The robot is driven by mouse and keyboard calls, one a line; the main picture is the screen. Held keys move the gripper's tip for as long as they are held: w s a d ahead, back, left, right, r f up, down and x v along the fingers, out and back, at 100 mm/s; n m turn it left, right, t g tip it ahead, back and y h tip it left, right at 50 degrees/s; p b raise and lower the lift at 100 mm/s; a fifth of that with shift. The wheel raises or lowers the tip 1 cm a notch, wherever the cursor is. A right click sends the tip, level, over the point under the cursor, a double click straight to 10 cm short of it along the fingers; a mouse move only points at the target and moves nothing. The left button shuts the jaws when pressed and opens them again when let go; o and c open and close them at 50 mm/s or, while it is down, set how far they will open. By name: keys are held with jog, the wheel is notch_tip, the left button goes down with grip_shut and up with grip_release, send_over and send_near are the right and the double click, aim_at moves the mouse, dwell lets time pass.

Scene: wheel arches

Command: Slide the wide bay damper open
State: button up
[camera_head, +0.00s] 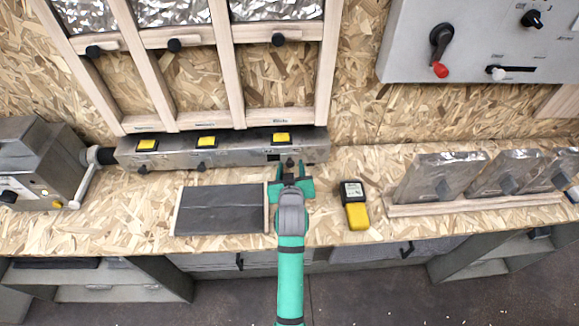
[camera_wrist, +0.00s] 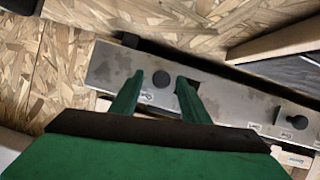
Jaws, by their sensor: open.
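A long metal duct (camera_head: 235,155) lies along the back of the bench below three wooden-framed bays. The rightmost bay (camera_head: 277,75) looks the widest. My green gripper (camera_head: 289,169) is open at this knob.
Foil-covered pieces (camera_head: 440,178) stand in a wooden rack farther right. A grey control box (camera_head: 480,40) hangs above.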

jog(key=v, duration=1)
jog(key=shift+d, duration=0.2)
jog(key=shift+w, duration=0.15)
